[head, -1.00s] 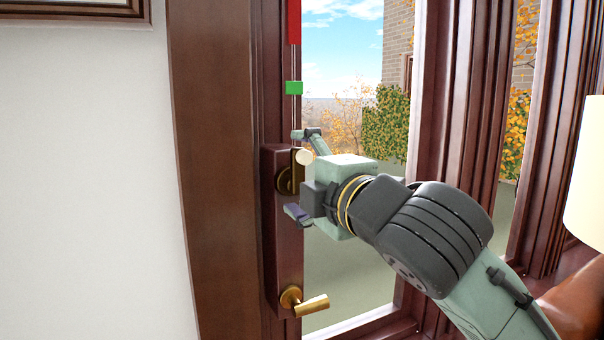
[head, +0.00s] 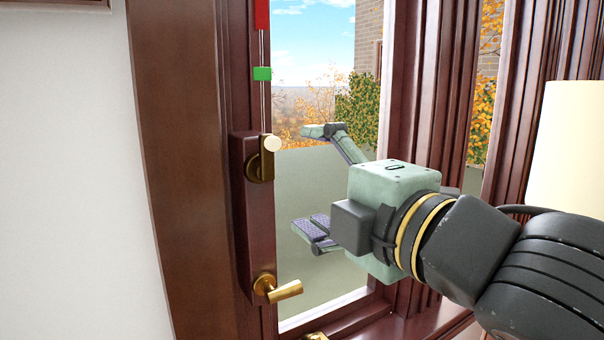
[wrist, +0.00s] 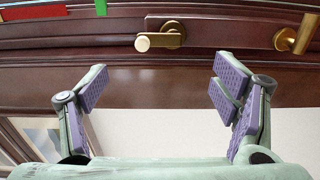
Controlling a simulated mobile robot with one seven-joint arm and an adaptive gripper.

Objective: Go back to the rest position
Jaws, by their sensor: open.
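My gripper (head: 318,182) is open and empty in the head view, with its fingers spread and pointing left toward the door's lock panel (head: 253,222). It stands to the right of the panel, apart from it. In the wrist view my gripper (wrist: 160,88) shows both purple-padded fingers wide apart, with nothing between them. The upper brass handle with a pale round knob (head: 271,144) is on the panel, and it also shows beyond the fingers in the wrist view (wrist: 160,38). A lower brass lever (head: 278,289) sits near the panel's bottom.
A green block (head: 262,74) and a red block (head: 262,14) are on a thin vertical rod above the panel. A cream lampshade (head: 562,150) stands at the right, near my arm. Dark wooden frame posts (head: 418,90) rise behind my gripper. A white wall (head: 65,180) fills the left.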

